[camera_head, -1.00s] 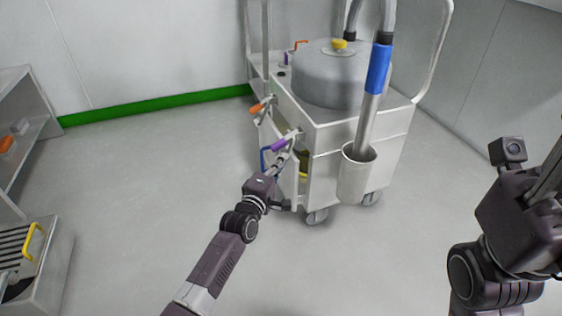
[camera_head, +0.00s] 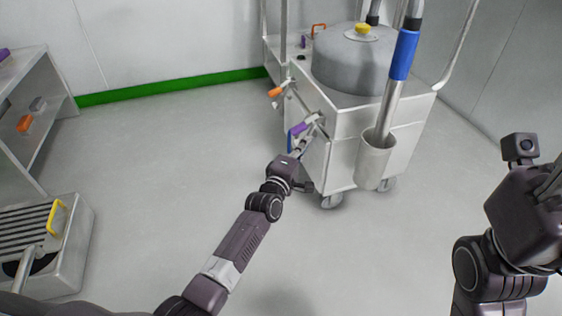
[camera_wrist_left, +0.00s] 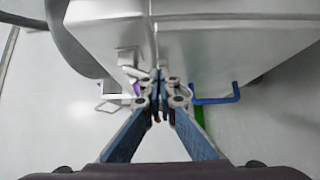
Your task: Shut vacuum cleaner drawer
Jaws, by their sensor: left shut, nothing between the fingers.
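The vacuum cleaner (camera_head: 343,125) is a white wheeled cart with a grey drum (camera_head: 352,72) on top. Its left side carries an orange handle (camera_head: 276,92) and a purple handle (camera_head: 301,129). My left gripper (camera_head: 301,146) is at this side, just below the purple handle, and hides part of the panel there. In the left wrist view its blue fingers (camera_wrist_left: 158,90) are shut with nothing between them, close to a pale metal panel (camera_wrist_left: 205,35). A blue bent handle (camera_wrist_left: 218,95) is right of the fingertips. I cannot tell how far the drawer is open. My right arm is at the right edge; its fingers are unclear.
A hose wand with a blue grip (camera_head: 402,55) stands in a cup (camera_head: 373,160) on the cart. A shelf (camera_head: 40,110) and a grey box with a yellow handle (camera_head: 57,216) are at the left. The floor between is clear.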

